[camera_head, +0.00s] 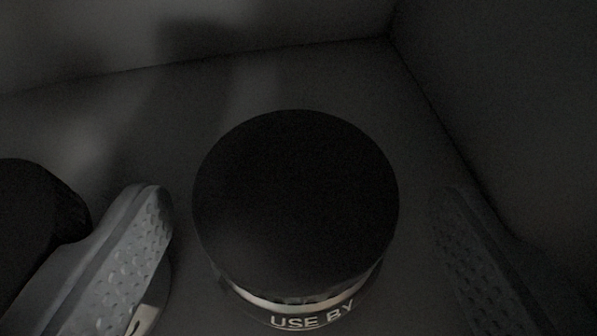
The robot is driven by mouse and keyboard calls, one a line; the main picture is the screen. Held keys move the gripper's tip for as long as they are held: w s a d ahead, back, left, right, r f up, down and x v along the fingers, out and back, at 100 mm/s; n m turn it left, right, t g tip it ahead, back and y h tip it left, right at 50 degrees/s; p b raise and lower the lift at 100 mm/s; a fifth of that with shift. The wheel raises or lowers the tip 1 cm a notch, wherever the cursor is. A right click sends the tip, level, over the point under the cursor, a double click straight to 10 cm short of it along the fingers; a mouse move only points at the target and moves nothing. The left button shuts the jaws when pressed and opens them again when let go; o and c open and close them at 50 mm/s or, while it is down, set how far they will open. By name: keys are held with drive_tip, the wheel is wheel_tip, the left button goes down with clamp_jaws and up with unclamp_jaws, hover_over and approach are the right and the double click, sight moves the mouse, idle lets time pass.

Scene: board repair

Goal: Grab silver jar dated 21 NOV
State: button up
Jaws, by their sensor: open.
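A jar with a wide black lid (296,200) stands upright in the middle of the view. A silver band shows below its lid, and its label (312,317) reads "USE BY". The date is out of view below the frame edge. My gripper (300,215) is open, with one grey textured finger to the left of the jar and the other to its right. Gaps show between both fingers and the lid.
A second dark, round-topped object (35,215) stands at the left edge, partly behind my left finger. A pale curved piece with a dark mark (145,315) shows beside that finger. Dark walls meet in a corner behind the jar, and the right wall (510,110) is close.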

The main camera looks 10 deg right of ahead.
sight(295, 136)
drive_tip(key=p+x, duration=0.1)
drive_tip(key=x, duration=0.3)
drive_tip(key=shift+w+a, duration=0.1)
drive_tip(key=shift+w, duration=0.05)
drive_tip(key=c, duration=1.1)
drive_tip(key=shift+r, duration=0.2)
drive_tip(key=c, duration=0.4)
drive_tip(key=shift+r, duration=0.25)
clamp_jaws()
drive_tip(key=shift+r, duration=1)
drive_tip(key=shift+r, duration=0.1)
drive_tip(key=shift+r, duration=0.25)
